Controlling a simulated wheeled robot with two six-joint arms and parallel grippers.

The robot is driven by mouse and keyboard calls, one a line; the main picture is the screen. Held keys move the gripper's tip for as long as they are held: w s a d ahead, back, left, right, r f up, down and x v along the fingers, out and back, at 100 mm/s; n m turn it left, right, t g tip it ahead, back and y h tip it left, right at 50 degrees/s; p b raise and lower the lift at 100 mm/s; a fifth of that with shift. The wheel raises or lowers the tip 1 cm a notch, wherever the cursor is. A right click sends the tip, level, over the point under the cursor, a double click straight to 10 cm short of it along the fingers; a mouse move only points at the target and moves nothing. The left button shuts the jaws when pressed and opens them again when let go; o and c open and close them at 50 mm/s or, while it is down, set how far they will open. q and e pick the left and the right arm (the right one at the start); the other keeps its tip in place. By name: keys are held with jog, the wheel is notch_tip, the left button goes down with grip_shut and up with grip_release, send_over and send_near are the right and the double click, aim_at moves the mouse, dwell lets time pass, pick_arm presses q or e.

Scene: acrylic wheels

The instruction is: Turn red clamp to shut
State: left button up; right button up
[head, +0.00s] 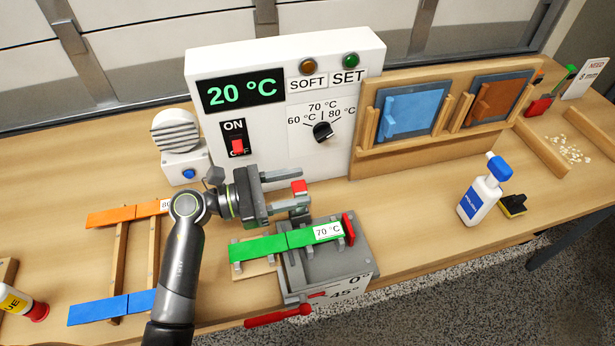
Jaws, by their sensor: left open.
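The grey bending fixture (357,265) stands on the bench at the front middle, with "0" and "45°" marks on its front. A green strip (262,247) labelled 70 °C lies across it. A red upright piece (348,229) stands at the strip's right end, and a red handle (278,316) sticks out low at the front left. My left gripper (302,188) is open above the fixture's back edge. A small red block (299,187) shows between its fingertips; I cannot tell whether they touch it or which red part is the clamp. My right gripper is not in view.
A white heater panel (270,130) reading 20 °C stands behind the gripper. An orange strip (110,216) and a blue strip (110,307) lie on a wooden rack at left. A white bottle (481,195) with a blue cap stands right. The bench between fixture and bottle is clear.

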pick_arm(q)
jog(key=shift+p+x, duration=0.4)
jog(key=shift+x, duration=1.15)
jog(key=shift+s+d, duration=0.1)
grip_shut()
